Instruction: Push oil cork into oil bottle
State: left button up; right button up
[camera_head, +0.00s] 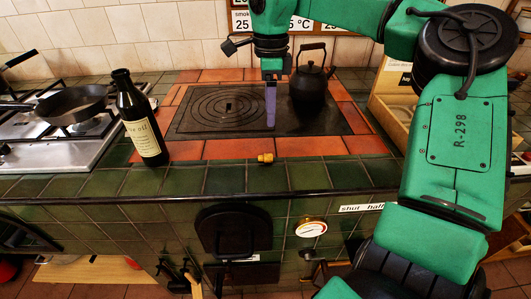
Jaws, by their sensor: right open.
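The dark oil bottle (127,98) with a cream label stands on the tiled hearth at the left, beside the hob. Its neck points up and I see no cork in it. A small yellow-brown cork (265,158) lies on its side on the tiles near the front edge, to the right of the bottle. My right gripper (270,121) points down over the dark hot plate, above and behind the cork in the picture. My left gripper is out of view.
A black kettle (311,78) stands right of my right gripper. A pan (71,105) sits on the steel hob (60,154) at the left. The tiles between bottle and cork are clear. The hearth's front edge (180,198) runs close before the cork.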

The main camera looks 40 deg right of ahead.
send_over(268, 155)
jog(key=f, duration=0.5)
jog(key=shift+s+f, duration=0.25)
jog(key=shift+s, duration=0.05)
jog(key=f, duration=0.6)
jog(key=shift+w+f, duration=0.35)
jog(key=shift+f, duration=0.05)
jog(key=shift+w+f, duration=0.1)
jog(key=shift+f, duration=0.25)
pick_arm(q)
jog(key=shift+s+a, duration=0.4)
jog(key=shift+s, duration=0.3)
pick_arm(e)
grip_shut()
